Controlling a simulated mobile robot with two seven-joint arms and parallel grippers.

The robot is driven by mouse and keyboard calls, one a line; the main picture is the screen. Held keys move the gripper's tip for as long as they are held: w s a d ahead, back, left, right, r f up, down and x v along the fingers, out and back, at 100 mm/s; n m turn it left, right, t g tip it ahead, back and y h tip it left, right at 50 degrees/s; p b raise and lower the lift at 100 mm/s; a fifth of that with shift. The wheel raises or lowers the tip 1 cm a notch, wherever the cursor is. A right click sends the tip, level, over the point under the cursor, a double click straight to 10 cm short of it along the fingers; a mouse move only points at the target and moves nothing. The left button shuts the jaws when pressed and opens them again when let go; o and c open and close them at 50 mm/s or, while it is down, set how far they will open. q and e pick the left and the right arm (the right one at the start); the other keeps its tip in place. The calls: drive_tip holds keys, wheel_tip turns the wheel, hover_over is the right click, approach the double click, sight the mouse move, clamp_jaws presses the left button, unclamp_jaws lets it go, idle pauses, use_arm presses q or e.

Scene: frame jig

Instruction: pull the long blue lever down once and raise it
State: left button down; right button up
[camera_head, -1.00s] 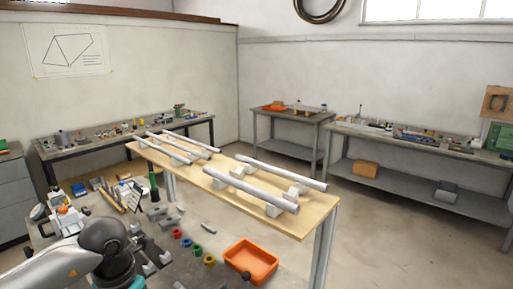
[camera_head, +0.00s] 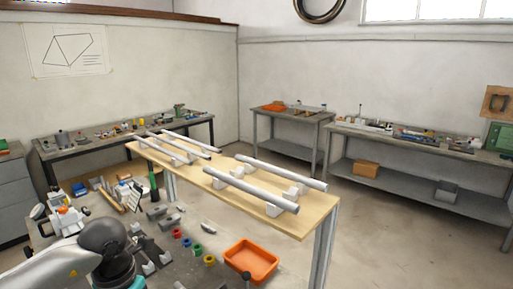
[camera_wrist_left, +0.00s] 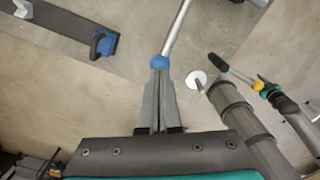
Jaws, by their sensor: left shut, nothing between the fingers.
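A lever with a blue ball knob (camera_wrist_left: 160,62) on a long pale metal rod (camera_wrist_left: 178,27) shows at the top centre of the left wrist view. My left gripper (camera_wrist_left: 159,78) is shut and empty, with its fingertips right at the knob; I cannot tell whether they touch it. A second, shorter blue handle (camera_wrist_left: 103,43) stands on a dark plate (camera_wrist_left: 65,25) at the upper left. In the head view my left arm comes in at the lower left, and its gripper is out of sight. My right gripper is not in view.
A black-tipped lever (camera_wrist_left: 225,67) and a thick grey cylinder (camera_wrist_left: 240,113) are on the right in the wrist view. In the head view, a wooden table (camera_head: 318,215) carries several pale bars, and an orange tray (camera_head: 251,262) lies in front of it.

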use_arm(q)
drive_tip(key=shift+f+b, duration=3.2)
drive_tip(key=shift+f, duration=0.8)
drive_tip(key=shift+s+d+f+b, duration=0.1)
drive_tip(key=shift+s+f+b, duration=0.05)
drive_tip(key=shift+f+b, duration=0.75)
drive_tip(key=shift+r+p, duration=0.8)
drive_tip(key=shift+p, duration=0.05)
drive_tip(key=shift+r+p, duration=4.5)
drive_tip(key=shift+r, duration=1.8)
